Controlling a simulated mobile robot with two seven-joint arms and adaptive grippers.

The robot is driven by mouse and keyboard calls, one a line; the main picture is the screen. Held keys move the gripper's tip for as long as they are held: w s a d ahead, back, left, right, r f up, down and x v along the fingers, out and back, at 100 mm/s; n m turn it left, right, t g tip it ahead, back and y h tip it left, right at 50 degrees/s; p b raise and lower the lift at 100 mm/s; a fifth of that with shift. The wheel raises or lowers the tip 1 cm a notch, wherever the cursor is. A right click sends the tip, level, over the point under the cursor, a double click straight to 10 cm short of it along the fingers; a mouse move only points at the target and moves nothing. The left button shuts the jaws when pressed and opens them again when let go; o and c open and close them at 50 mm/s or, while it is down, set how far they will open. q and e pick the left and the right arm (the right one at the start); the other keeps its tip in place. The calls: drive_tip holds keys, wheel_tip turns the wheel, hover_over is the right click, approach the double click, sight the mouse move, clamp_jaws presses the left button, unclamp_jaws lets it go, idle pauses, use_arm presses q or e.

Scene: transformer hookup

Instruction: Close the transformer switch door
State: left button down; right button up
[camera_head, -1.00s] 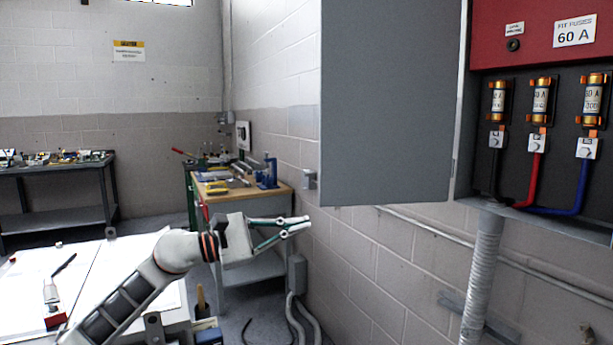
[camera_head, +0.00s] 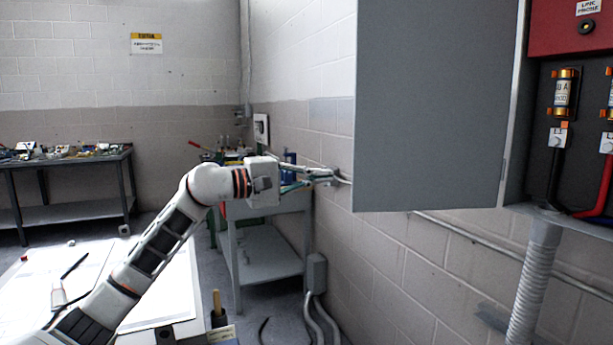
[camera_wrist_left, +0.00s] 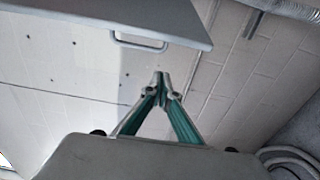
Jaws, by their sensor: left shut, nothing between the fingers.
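The grey switch door (camera_head: 432,110) stands open at the left of the switch box, which has a red panel (camera_head: 562,28) and a black fuse area (camera_head: 590,120). My left gripper (camera_head: 336,176) is shut and empty, just left of the door's lower left edge in the head view. In the left wrist view the door (camera_wrist_left: 110,18) crosses the top, with a metal handle (camera_wrist_left: 140,42) on it. The shut fingertips (camera_wrist_left: 160,80) point toward the handle and appear apart from it. My right gripper is not in view.
A workbench (camera_head: 262,250) with tools stands behind my left arm. A grey conduit (camera_head: 535,280) runs down from the box. A white table (camera_head: 165,285) is at the lower left, and a second bench (camera_head: 60,215) stands along the back wall.

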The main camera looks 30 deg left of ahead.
use_arm(q)
drive_tip(key=d+p, duration=0.1)
drive_tip(key=d, duration=0.3)
drive_tip(key=shift+d, duration=0.35)
idle(0.4)
